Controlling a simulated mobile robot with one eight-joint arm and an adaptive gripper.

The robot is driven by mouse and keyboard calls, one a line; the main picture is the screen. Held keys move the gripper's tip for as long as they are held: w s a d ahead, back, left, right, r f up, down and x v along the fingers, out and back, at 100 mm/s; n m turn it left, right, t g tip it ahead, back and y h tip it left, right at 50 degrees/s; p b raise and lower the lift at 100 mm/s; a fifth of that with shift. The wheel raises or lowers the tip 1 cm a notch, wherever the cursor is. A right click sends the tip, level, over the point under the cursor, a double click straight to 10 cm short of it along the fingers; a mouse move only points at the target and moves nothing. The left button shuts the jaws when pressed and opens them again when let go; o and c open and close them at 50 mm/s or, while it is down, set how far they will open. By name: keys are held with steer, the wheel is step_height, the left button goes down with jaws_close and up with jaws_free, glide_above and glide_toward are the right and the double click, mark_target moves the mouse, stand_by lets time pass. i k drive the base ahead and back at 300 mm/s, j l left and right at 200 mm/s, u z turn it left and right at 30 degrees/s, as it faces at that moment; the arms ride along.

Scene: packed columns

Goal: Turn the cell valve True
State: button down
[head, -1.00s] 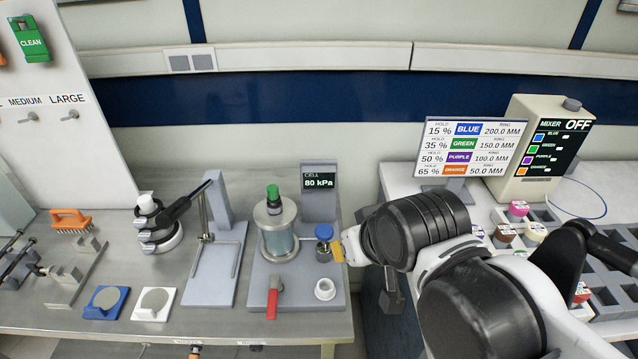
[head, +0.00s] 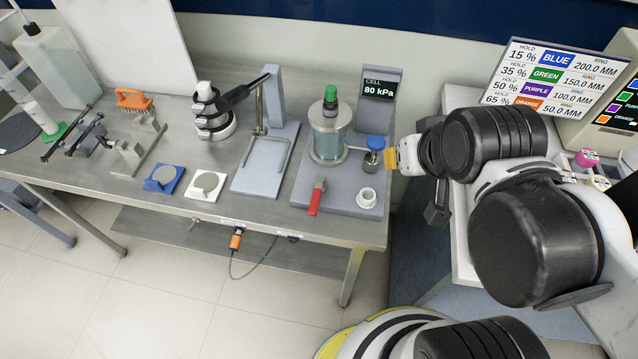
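The cell is a clear, metal-capped cylinder (head: 328,142) with a green top, standing on a grey base plate (head: 338,199). A red lever (head: 316,197) is at the front of the plate, its handle pointing toward the table's front edge. A blue knob (head: 375,143) on a small grey fitting stands to the cylinder's right. The display (head: 379,88) behind reads CELL 80 kPa. My gripper (head: 391,160), yellow at its tip, appears just right of the blue knob; I cannot tell whether it touches anything. My arm hides much of it, so its opening is unclear.
A white ring-shaped cup (head: 366,197) sits on the plate's right front. A grey stand (head: 265,158), blue and white pads and an orange brush (head: 133,99) lie to the left. A second bench with a sign (head: 547,78) is at right.

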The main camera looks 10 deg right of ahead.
mark_target(320, 178)
steer(key=k+l, duration=0.15)
steer(key=k, duration=0.25)
steer(key=k+l, duration=0.15)
steer(key=k, duration=0.2)
steer(key=k+l, duration=0.15)
steer(key=k, duration=0.25)
steer(key=l+u, duration=0.05)
